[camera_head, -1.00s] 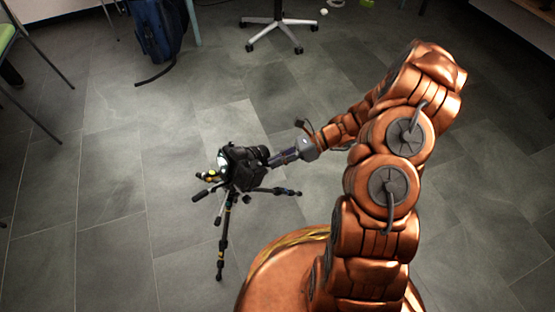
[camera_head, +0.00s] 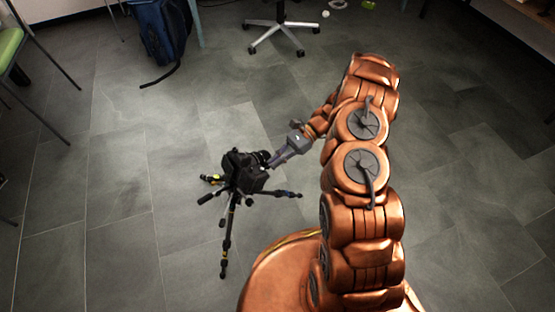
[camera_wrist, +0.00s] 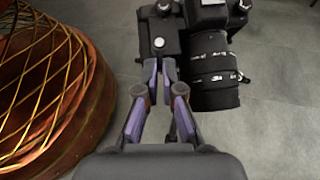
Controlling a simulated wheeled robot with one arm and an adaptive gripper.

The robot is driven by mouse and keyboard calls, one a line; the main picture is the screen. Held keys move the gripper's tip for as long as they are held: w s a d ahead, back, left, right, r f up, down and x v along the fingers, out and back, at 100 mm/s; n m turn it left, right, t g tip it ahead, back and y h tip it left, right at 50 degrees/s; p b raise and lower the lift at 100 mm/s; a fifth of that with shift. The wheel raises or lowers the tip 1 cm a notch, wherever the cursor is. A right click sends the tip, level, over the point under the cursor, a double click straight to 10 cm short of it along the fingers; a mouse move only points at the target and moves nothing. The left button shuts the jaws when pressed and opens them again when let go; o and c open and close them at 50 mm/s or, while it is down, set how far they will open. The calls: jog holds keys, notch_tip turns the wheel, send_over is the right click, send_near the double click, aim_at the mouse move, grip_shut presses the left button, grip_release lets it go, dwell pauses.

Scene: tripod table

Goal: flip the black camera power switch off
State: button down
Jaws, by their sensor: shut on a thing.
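A black camera (camera_head: 245,172) with a thick lens stands on a black tripod (camera_head: 229,235) on the floor. In the wrist view the camera body (camera_wrist: 160,28) is at top centre, and its lens (camera_wrist: 212,75) points down to the right of my fingers. My gripper (camera_wrist: 164,68) has its narrow purple-grey fingertips close together at the near edge of the camera body, just below a small silver knob (camera_wrist: 159,43). The fingers are shut on the camera's edge. In the head view my gripper (camera_head: 272,161) reaches it from the right. I cannot make out the power switch.
A blue bag (camera_head: 162,32) and an office chair base (camera_head: 280,32) stand at the back. A green chair (camera_head: 12,45) is at the far left. The grey tiled floor (camera_head: 110,150) around the tripod is clear.

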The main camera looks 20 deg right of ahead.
jog(key=shift+w+n+g, duration=0.25)
jog(key=shift+n+g, duration=0.25)
jog(key=shift+n, duration=0.3)
jog(key=c, duration=1.3)
grip_release()
jog(key=shift+v, duration=3.7)
